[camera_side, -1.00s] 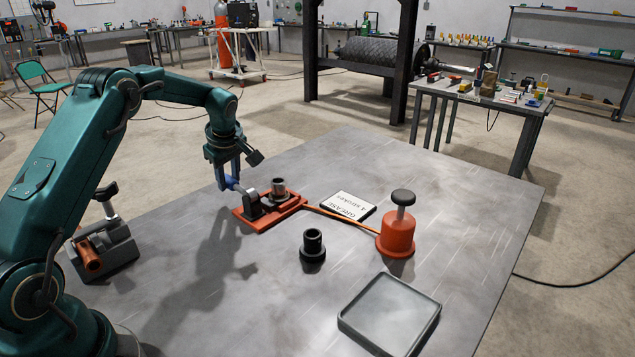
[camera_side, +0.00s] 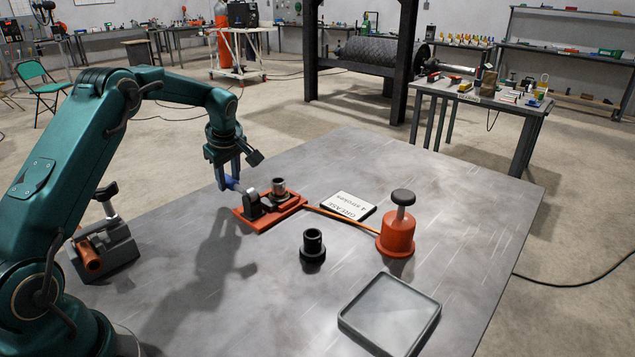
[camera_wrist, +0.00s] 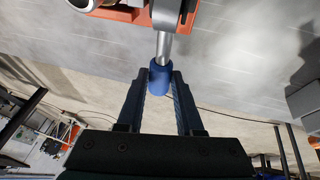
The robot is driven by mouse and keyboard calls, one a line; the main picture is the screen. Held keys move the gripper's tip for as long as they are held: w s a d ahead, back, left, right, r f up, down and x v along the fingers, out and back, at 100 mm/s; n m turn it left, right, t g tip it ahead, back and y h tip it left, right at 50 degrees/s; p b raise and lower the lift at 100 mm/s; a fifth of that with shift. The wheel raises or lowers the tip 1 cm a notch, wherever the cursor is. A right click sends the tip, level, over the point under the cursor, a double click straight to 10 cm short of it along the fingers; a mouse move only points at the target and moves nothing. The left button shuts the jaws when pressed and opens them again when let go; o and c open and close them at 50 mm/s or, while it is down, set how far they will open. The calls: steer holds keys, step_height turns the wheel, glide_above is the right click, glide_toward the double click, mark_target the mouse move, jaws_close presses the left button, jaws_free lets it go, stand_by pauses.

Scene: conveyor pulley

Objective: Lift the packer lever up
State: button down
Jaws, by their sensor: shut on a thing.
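The packer (camera_side: 268,212) is a red base on the table with a grey cylinder and a pivot block on it. Its lever has a metal rod (camera_wrist: 164,46) and a blue grip (camera_wrist: 162,79). My gripper (camera_wrist: 161,76) is shut on the blue grip, one finger on each side in the wrist view. In the side view my gripper (camera_side: 230,184) is at the left end of the packer, where the fingers partly hide the blue grip. The lever sticks out from the pivot block towards the gripper.
A red grease pot (camera_side: 397,236) with a dark knob is joined to the packer by an orange line. A label card (camera_side: 347,206), a black flanged part (camera_side: 313,246), a grey tray (camera_side: 389,315) and a grey block with a copper-coloured cylinder (camera_side: 103,250) are on the table (camera_side: 470,190).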

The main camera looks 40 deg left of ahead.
mark_target(237, 186)
steer(key=shift+d, duration=0.1)
steer(key=r+y, duration=0.1)
steer(key=d+r+y, duration=0.1)
steer(key=y, duration=0.2)
steer(key=d+r+y, duration=0.1)
steer(key=y, duration=0.2)
steer(key=shift+d+r+m, duration=0.25)
steer(key=shift+r+m, duration=0.1)
steer(key=shift+m, duration=0.05)
steer(key=d+y, duration=0.1)
steer(key=d+r+y, duration=0.1)
steer(key=y, duration=0.1)
steer(key=shift+t, duration=0.4)
steer(key=shift+d+r+m+t+y, duration=0.2)
steer(key=shift+d+y, duration=0.3)
steer(key=shift+y, duration=0.4)
steer(key=shift+d+r+m+t+y, duration=0.15)
steer(key=shift+d+m+y, duration=0.25)
steer(key=shift+y, duration=0.5)
steer(key=shift+d, duration=0.15)
steer(key=c, duration=0.6)
jaws_free()
steer(key=shift+o, duration=0.2)
